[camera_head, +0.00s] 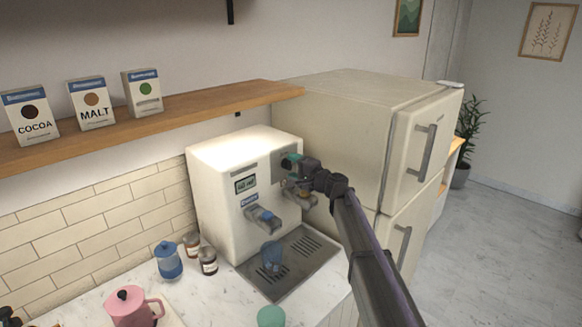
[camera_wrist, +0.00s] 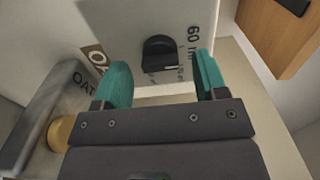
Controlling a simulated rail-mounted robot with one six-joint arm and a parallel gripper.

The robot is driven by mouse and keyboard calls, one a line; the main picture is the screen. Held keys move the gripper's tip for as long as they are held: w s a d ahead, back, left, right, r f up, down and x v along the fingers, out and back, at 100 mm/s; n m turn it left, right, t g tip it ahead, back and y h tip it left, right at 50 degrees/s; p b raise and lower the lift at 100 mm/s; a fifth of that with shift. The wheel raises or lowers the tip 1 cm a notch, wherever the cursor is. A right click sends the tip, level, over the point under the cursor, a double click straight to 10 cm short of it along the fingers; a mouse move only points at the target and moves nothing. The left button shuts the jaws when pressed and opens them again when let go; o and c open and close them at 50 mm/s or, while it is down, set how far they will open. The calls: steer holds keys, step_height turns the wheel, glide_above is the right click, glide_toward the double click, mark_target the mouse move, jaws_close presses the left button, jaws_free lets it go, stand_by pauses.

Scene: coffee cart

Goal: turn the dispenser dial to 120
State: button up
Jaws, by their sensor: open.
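The white dispenser (camera_head: 222,170) stands on the counter, its small display (camera_head: 245,184) seeming to read 60 ml. My gripper (camera_head: 291,163) is at the upper right of its front panel and hides the dial there. In the wrist view the dial (camera_wrist: 159,52) is a black knob with a light mark on the panel. My gripper's teal fingers (camera_wrist: 161,65) are open, one on each side of it, with a gap on both sides; contact is not visible. The marking "60 ml" (camera_wrist: 194,42) is printed beside the dial, and smaller print is partly hidden.
Two spout levers (camera_head: 263,217) stick out below the panel, above a blue cup (camera_head: 272,256) on the drip tray (camera_head: 305,242). The fridge (camera_head: 350,130) stands close on the right; jars (camera_head: 208,261) stand left.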

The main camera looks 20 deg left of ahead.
steer(key=shift+x, duration=0.9)
steer(key=c, duration=0.9)
steer(key=shift+m, duration=0.3)
steer(key=m, duration=1.1)
